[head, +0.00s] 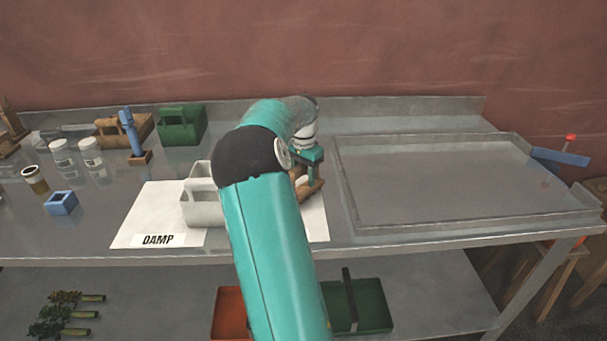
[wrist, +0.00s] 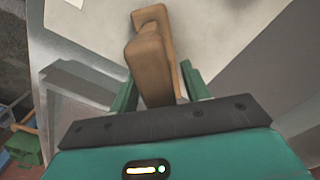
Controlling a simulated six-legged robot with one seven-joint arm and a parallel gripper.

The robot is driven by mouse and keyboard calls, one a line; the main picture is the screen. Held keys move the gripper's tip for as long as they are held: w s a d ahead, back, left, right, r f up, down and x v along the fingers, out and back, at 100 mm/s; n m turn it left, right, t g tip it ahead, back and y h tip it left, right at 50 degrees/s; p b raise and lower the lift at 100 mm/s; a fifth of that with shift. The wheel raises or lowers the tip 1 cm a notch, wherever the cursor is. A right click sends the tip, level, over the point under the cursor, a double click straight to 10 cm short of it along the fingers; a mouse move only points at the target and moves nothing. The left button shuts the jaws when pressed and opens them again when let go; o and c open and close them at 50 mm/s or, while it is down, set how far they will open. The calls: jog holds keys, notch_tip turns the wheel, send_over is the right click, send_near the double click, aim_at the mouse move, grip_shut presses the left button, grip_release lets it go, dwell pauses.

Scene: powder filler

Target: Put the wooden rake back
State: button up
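A brown wooden piece, which looks like the wooden rake (wrist: 150,65), is between the two green fingers of my gripper (wrist: 160,92) in the wrist view. The fingers stand apart, one on each side of it, close to the wood; whether they press on it is unclear. In the head view a little of the wood (head: 315,187) shows below my gripper (head: 313,172), over or on the right part of the white DAMP mat (head: 130,226). My arm hides much of it. More wooden pieces (head: 10,128) stand at the far left of the table.
A white caddy (head: 203,208) stands on the mat, left of my arm. Behind are a green caddy (head: 182,127), a wooden caddy (head: 112,131) and a blue tool (head: 130,132). Jars (head: 92,153) and a blue box (head: 62,203) are left. A large shallow tray (head: 440,180) fills the right.

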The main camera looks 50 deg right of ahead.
notch_tip(320, 180, up, 12)
jog(key=shift+f, duration=0.1)
jog(key=shift+r, duration=0.25)
jog(key=shift+a+r, duration=0.15)
jog(key=shift+a, duration=0.15)
jog(key=s+a+r+n+t, duration=0.1)
jog(key=a+r+n, duration=0.15)
jog(key=a, duration=0.65)
jog(key=a+r+n+t, duration=0.1)
jog(key=a+n, duration=0.3)
jog(key=a, duration=0.6)
jog(key=s+a+r+n+t, duration=0.1)
jog(key=a+n, duration=0.2)
jog(key=a, duration=0.6)
jog(key=s+a+f+n+t, duration=0.1)
jog(key=s+a+f+n, duration=0.1)
jog(key=a, duration=0.4)
jog(key=s+a+f+n, duration=0.2)
jog(key=s+a+n, duration=0.2)
jog(key=s+a, duration=0.2)
jog(key=s+a+f+n+t, duration=0.1)
jog(key=s+a+n, duration=0.2)
jog(key=a, duration=0.4)
jog(key=shift+s+a+f+t, duration=0.3)
jog(key=shift+s+f, duration=0.1)
jog(key=shift+s, duration=0.15)
